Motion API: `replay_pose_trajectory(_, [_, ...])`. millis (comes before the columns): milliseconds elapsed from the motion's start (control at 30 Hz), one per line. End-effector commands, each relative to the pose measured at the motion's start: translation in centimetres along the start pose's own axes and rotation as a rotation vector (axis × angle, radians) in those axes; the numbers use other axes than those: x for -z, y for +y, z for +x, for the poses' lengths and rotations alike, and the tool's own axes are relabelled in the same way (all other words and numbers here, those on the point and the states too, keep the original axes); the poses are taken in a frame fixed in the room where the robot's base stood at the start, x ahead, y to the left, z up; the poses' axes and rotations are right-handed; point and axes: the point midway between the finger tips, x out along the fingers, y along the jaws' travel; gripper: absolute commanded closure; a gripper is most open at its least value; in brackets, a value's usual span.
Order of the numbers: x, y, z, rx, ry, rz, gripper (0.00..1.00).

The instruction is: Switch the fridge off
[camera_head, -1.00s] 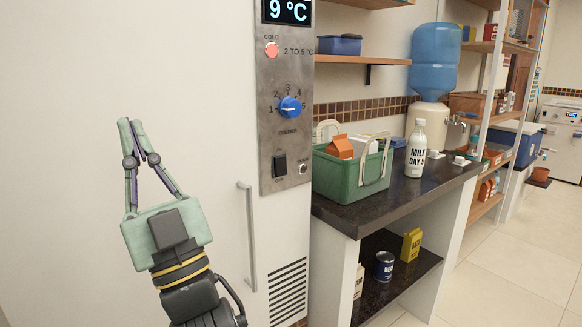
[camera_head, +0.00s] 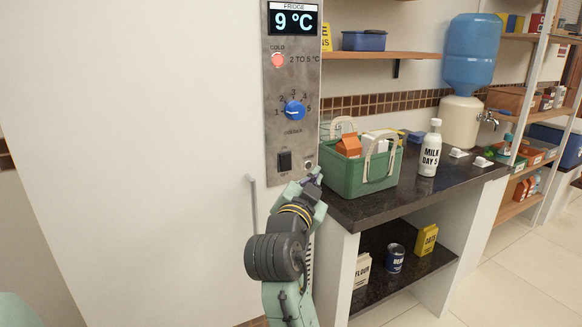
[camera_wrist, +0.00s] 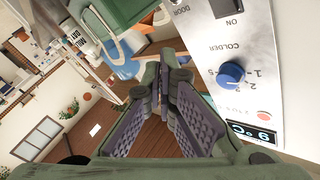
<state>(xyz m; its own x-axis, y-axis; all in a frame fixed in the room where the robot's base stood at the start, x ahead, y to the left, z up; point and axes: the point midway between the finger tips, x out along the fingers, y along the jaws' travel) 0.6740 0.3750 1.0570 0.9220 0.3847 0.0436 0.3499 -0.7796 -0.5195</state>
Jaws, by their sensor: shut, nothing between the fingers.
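The fridge (camera_head: 150,150) is a tall white body with a grey control panel (camera_head: 275,110) on its right side. Its lit display (camera_head: 294,20) reads 9 °C. Below are a red light (camera_head: 277,60), a blue knob (camera_head: 294,110) and a black rocker switch (camera_head: 284,162); I cannot tell which side of the rocker is pressed. The switch also shows at the top of the wrist view (camera_wrist: 225,7). My gripper (camera_head: 314,174) is at the panel's lower right, beside the switch; contact cannot be told. In the wrist view its fingers (camera_wrist: 165,55) are shut and empty.
A green basket (camera_head: 352,180) with cartons stands on the dark counter (camera_head: 430,195), close right of my gripper. A milk bottle (camera_head: 430,148) stands beyond it. A vertical fridge handle (camera_head: 252,195) is left of my arm. A wooden shelf (camera_head: 380,54) hangs above the counter.

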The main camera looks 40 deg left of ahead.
Motion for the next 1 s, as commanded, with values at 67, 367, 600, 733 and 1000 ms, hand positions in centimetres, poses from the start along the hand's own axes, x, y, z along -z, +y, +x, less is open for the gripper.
replay_pose_trajectory(67, [0.0, 0.0, 0.0, 0.0, 0.0, 0.0, 1.0])
replay_pose_trajectory(367, [-0.2, -0.2, 0.2, 0.003, 0.0, -0.002, 1.0])
replay_pose_trajectory(600, [-1.7, -1.6, 2.1, 0.004, -0.001, -0.004, 1.0])
replay_pose_trajectory(733, [-2.6, -2.6, 3.5, 0.002, -0.001, -0.004, 1.0])
replay_pose_trajectory(1000, [-4.1, -4.2, 5.5, 0.004, 0.0, -0.002, 1.0])
